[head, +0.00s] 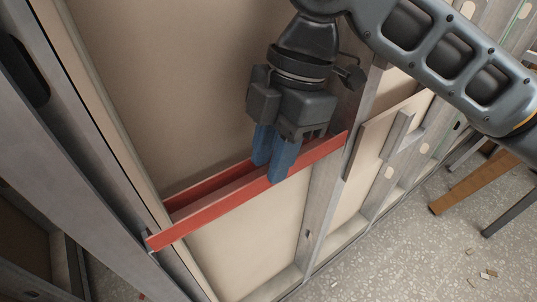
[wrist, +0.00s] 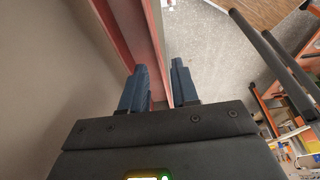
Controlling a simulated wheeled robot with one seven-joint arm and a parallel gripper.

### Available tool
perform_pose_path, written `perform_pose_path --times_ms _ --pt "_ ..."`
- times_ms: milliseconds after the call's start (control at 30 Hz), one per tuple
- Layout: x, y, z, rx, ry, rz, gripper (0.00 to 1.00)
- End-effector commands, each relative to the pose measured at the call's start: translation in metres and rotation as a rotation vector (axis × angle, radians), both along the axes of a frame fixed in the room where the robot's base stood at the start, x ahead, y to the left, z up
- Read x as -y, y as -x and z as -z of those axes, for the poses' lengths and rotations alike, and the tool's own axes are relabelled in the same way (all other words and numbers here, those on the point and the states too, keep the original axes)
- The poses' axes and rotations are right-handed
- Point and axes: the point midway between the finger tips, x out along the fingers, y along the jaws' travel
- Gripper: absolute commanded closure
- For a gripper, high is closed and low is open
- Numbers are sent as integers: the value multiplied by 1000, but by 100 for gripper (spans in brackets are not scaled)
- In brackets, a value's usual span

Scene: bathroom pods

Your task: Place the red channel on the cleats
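The red channel (head: 220,203) spans the wall bay on a slant in the head view. Its left end lies at the left metal stud (head: 170,262) and its right end at the right stud (head: 322,195). It also shows in the wrist view (wrist: 128,28). My gripper (head: 273,172) is over the channel's right half, pointing down. One blue finger is inside the channel and the other is outside its front wall. In the wrist view the fingers are apart, with the front wall between them and a gap visible. The cleats cannot be made out; contact underneath is hidden.
A beige panel (head: 190,90) stands close behind the channel. More grey framing (head: 395,140) continues to the right. A brown plank (head: 470,185) on legs stands at the right. The speckled floor (head: 400,255) in front is mostly clear, with small scraps.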

Motion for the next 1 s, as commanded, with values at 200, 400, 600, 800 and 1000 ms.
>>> perform_pose_path --times_ms 200,400,600,800,1000 --pt "8 -6 -43 1 0 1 70" --pt "15 -10 -72 1 0 1 70" --pt "20 -13 -89 0 0 1 70" --pt "22 -15 -93 0 0 1 70" --pt "22 -15 -93 1 1 0 70"
